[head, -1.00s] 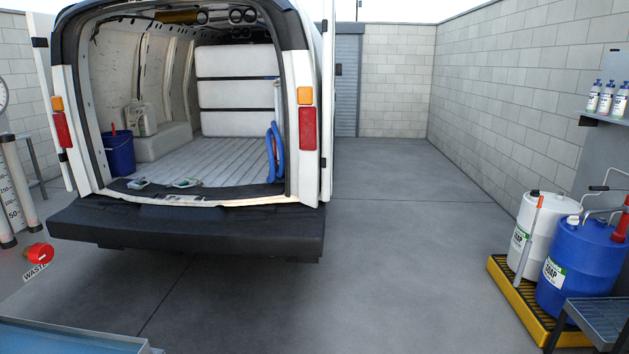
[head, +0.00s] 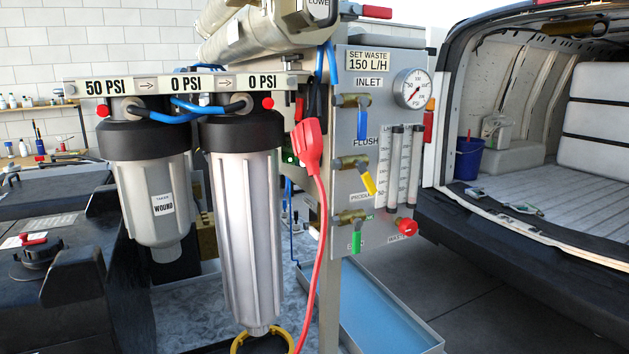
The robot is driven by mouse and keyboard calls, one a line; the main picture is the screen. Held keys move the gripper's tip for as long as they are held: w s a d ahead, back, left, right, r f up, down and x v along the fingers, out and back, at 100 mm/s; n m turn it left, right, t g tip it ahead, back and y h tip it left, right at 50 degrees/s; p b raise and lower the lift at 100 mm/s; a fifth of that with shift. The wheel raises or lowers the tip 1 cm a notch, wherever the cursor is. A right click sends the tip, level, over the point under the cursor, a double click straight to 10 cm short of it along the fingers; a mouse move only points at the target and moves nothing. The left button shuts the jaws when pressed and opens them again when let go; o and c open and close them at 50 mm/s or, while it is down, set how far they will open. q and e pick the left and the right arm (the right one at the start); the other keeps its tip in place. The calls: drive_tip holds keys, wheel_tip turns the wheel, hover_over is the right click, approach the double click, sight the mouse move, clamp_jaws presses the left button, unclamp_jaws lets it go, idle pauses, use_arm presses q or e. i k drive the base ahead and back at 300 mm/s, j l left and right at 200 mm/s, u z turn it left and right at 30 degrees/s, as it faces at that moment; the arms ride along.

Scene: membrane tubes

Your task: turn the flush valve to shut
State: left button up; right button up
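A grey panel (head: 345,65) on the water-filter rig carries a column of brass valves. The FLUSH label (head: 366,141) sits just above the valve with the yellow lever (head: 369,184), which slants down to the right. The valve above it, under the INLET label (head: 369,82), has a blue lever (head: 362,124) pointing straight down. The lowest valve has a green lever (head: 356,241), also pointing down. A red WASTE knob (head: 407,227) is at the panel's lower right. Neither of my grippers is in view.
Two filter housings (head: 245,220) hang left of the panel, and a red plug with a red cable (head: 309,145) hangs close to its left side. A blue tray (head: 385,310) lies below. The open van (head: 540,230) stands to the right.

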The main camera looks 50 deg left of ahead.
sight(360, 165)
drive_tip(key=u, duration=1.2)
